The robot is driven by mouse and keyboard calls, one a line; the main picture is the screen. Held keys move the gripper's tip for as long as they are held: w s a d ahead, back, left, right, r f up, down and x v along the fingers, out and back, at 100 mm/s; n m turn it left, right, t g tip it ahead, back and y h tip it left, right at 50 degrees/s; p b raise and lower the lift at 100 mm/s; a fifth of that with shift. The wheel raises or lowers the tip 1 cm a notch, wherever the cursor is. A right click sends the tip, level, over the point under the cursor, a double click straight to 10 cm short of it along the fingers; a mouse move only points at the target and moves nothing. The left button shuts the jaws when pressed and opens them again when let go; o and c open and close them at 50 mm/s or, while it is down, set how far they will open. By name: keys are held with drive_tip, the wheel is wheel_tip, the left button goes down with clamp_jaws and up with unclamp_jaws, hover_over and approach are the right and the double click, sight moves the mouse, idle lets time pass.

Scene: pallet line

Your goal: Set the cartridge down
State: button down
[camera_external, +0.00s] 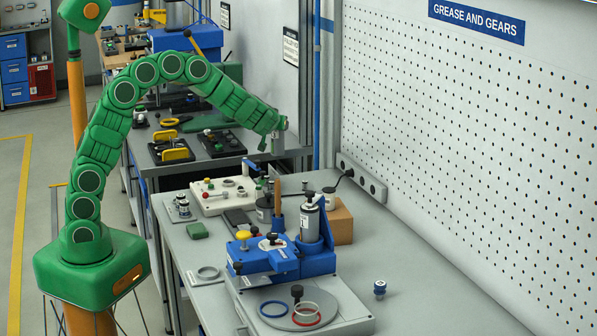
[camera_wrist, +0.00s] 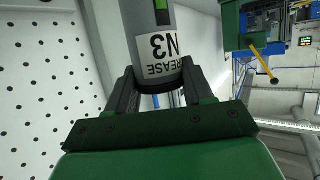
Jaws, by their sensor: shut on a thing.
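My gripper (camera_wrist: 160,95) is shut on a grey cartridge (camera_wrist: 150,40). The cartridge has a white label with dark lettering, "GREASE N3", upside down in the wrist view, and a green strip above it. The dark jaws close around its dark-rimmed end. In the external view my gripper (camera_external: 275,138) is at the end of the green arm, above the bench's far part near the wall. Only a small grey part of the held thing shows there. Another grey cylinder (camera_external: 310,222) with a white label stands upright at the blue fixture (camera_external: 285,260), apart from my gripper.
The near bench (camera_external: 420,285) has free room at its right. A pegboard wall (camera_external: 470,150) rises at the right.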

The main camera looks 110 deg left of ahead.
drive_tip(key=w+a+f, duration=0.4)
drive_tip(key=a+f, duration=0.5)
drive_tip(key=f, duration=0.2)
drive_tip(key=shift+w+f, duration=0.2)
drive_tip(key=shift+w, duration=0.05)
idle(0.6)
drive_tip(key=shift+f, duration=0.1)
drive_tip(key=shift+c, duration=2.1)
unclamp_jaws()
drive_tip(key=v, duration=1.2)
